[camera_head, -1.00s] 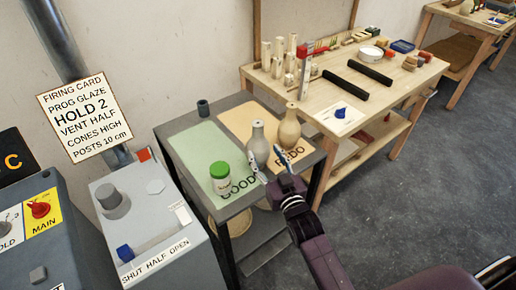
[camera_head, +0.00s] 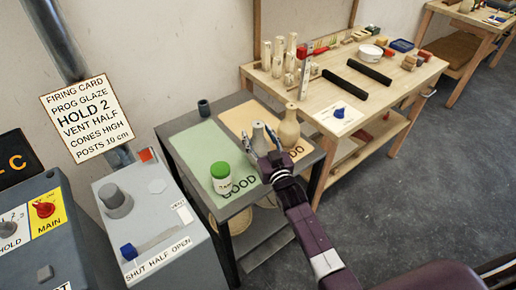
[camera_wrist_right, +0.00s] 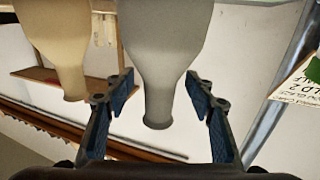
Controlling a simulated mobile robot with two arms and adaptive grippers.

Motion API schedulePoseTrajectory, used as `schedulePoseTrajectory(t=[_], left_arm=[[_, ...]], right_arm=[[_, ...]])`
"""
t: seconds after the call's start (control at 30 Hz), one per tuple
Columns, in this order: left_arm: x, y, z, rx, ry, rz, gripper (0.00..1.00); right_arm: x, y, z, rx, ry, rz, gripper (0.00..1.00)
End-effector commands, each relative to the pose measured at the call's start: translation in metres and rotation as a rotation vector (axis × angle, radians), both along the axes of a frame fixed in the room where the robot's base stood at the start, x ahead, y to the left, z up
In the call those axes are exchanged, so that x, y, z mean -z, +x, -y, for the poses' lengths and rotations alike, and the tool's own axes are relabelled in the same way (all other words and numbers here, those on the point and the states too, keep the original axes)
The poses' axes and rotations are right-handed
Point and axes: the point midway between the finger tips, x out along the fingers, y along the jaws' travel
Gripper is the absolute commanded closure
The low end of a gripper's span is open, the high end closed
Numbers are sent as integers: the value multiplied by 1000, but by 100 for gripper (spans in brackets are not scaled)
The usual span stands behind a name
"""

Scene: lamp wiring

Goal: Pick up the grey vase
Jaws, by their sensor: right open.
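The grey vase (camera_head: 259,134) stands upright on the small dark table, near the border between the green GOOD area and the orange area. In the right wrist view the grey vase (camera_wrist_right: 160,60) appears upside down, its neck between my finger pads. My right gripper (camera_head: 260,144) is at the vase and hides part of it in the head view. In the wrist view the right gripper (camera_wrist_right: 160,92) is open, with a visible gap on each side of the neck. My left gripper is in neither view.
A beige vase (camera_head: 288,128) stands close to the right of the grey one. A green-lidded jar (camera_head: 222,178) is on the green area (camera_head: 200,149), and a small dark cup (camera_head: 204,108) is at the back. A wooden workbench (camera_head: 400,85) stands behind to the right.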

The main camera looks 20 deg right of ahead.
Motion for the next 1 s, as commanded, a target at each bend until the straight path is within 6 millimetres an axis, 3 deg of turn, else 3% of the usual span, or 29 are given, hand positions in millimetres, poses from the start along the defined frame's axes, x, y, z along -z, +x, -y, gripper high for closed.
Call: schedulePoseTrajectory(t=[0.13,0.57,1.0], left_arm=[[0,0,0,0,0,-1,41],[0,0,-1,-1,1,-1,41],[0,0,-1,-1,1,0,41]], right_arm=[[0,0,0,0,0,0,51],[0,0,0,0,0,0,98],[-1,0,0,0,0,1,100]])
